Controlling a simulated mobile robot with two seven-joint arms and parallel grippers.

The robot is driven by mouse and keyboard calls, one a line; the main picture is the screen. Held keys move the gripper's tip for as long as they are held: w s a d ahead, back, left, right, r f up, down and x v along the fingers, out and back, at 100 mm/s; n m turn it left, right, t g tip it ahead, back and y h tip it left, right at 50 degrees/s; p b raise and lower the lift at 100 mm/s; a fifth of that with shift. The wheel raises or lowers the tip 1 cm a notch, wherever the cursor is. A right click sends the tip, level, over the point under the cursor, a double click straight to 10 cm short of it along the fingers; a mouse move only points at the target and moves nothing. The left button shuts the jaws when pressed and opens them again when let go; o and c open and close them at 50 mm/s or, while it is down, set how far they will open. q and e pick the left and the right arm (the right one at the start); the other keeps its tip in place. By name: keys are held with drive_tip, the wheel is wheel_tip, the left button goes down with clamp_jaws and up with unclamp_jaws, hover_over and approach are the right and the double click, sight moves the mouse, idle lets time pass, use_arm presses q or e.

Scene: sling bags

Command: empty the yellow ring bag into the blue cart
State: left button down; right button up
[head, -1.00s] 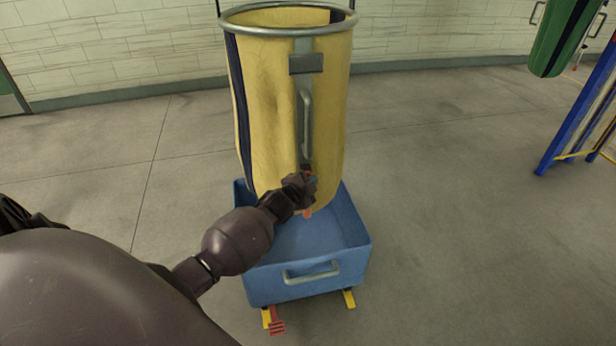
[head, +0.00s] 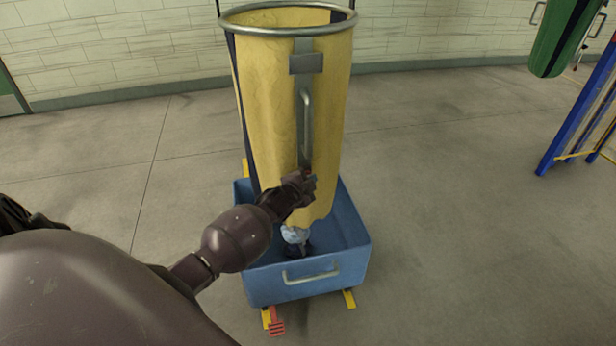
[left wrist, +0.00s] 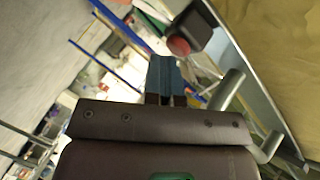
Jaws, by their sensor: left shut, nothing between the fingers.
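The yellow ring bag (head: 285,120) hangs upright from a grey metal ring (head: 290,31) above the blue cart (head: 310,290). A grey strip with a handle (head: 306,120) runs down its front. The bag's lower edge is uneven, and a light-blue and dark bundle (head: 296,241) shows below it inside the cart. My left gripper (head: 308,183) is at the bag's lower front, by the foot of the strip. In the left wrist view its fingers (left wrist: 166,82) are shut and empty, beside a dark block with a red end (left wrist: 180,45). The bag's inside is mostly hidden.
The cart stands on the floor with a red pedal (head: 276,325) and yellow feet at its front. A green bag (head: 562,38) and a blue frame (head: 575,130) stand at the right. Floor (head: 450,220) between them and the cart is clear.

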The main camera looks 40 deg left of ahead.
drive_tip(key=shift+w+r, duration=0.1)
use_arm(q)
drive_tip(key=shift+s+d+p, duration=0.5)
drive_tip(key=shift+s+d, duration=0.1)
drive_tip(key=shift+d, duration=0.15)
use_arm(e)
drive_tip(key=shift+w+a+r, duration=0.1)
drive_tip(key=shift+w+r, duration=0.15)
drive_tip(key=shift+r, duration=0.2)
drive_tip(key=shift+w+a+r, duration=0.1)
drive_tip(key=shift+w+r, duration=0.15)
drive_tip(key=shift+r, duration=0.2)
drive_tip(key=shift+s+d+f, duration=0.1)
drive_tip(key=shift+s, duration=0.2)
use_arm(q)
drive_tip(key=s+d+p, duration=0.2)
drive_tip(key=s+d, duration=0.1)
drive_tip(key=shift+s+d, duration=0.1)
drive_tip(key=shift+d, duration=0.3)
use_arm(e)
drive_tip(key=r, duration=0.1)
drive_tip(key=w+r, duration=0.1)
drive_tip(key=shift+r, duration=0.4)
drive_tip(key=shift+s, duration=0.15)
